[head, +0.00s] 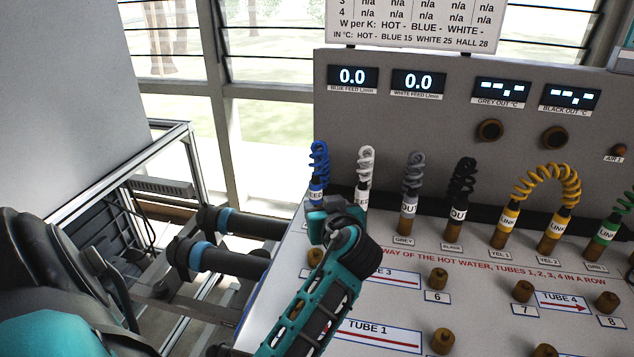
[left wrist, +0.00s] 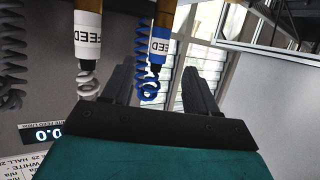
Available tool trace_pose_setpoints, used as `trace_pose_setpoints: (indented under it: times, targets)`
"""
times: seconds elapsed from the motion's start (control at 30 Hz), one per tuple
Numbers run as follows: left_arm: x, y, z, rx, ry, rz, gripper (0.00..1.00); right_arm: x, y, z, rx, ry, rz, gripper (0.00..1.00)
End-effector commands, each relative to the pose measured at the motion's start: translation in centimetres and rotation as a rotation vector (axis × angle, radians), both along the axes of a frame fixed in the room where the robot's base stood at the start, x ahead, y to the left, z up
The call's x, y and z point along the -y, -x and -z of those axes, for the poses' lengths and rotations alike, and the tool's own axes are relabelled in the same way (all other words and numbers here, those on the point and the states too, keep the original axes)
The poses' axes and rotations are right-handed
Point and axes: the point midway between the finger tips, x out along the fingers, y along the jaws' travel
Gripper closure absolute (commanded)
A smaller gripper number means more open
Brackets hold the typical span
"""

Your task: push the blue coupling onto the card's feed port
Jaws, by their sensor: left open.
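The blue coupling (head: 316,188), labelled FEED, stands in the back row of the sloping panel with a coiled blue hose above it. My left gripper (head: 326,222) is just in front of it in the head view and hides its lower end. In the left wrist view, which is upside down, my open left gripper (left wrist: 157,85) has the blue coupling (left wrist: 158,47) in line between its fingers, gripping nothing. Brass ports such as port 6 (head: 438,278) and port 7 (head: 523,291) stand lower on the panel. My forearm covers part of the tube diagram, and the feed port cannot be made out.
The white FEED coupling (head: 363,190) stands close to the right of the blue one, near a finger. The grey (head: 409,215), black (head: 457,218) and yellow (head: 506,228) couplings follow rightward. A wall with displays (head: 352,78) rises behind. A metal frame (head: 150,140) stands left.

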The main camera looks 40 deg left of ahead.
Motion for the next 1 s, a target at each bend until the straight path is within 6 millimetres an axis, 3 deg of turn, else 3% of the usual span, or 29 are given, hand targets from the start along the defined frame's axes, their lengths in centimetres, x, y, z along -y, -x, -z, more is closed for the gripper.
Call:
trace_pose_setpoints:
  times: [0.27, 0.73, 1.0]
  targets:
    - [-1.0, -0.7, 0.5, 0.0, -0.002, -0.001, 0.42, 0.0, 0.2, 0.5, -0.004, 0.001, 0.0, 0.57]
    - [-5.8, -4.2, 2.5, 0.001, 0.0, -0.001, 0.42, 0.0, 0.3, 3.0, -0.006, 0.0, 0.0, 0.57]
    - [-7.5, -5.4, 3.1, 0.0, 0.0, 0.0, 0.42, 0.0, 0.3, 3.8, -0.006, 0.0, 0.0, 0.57]
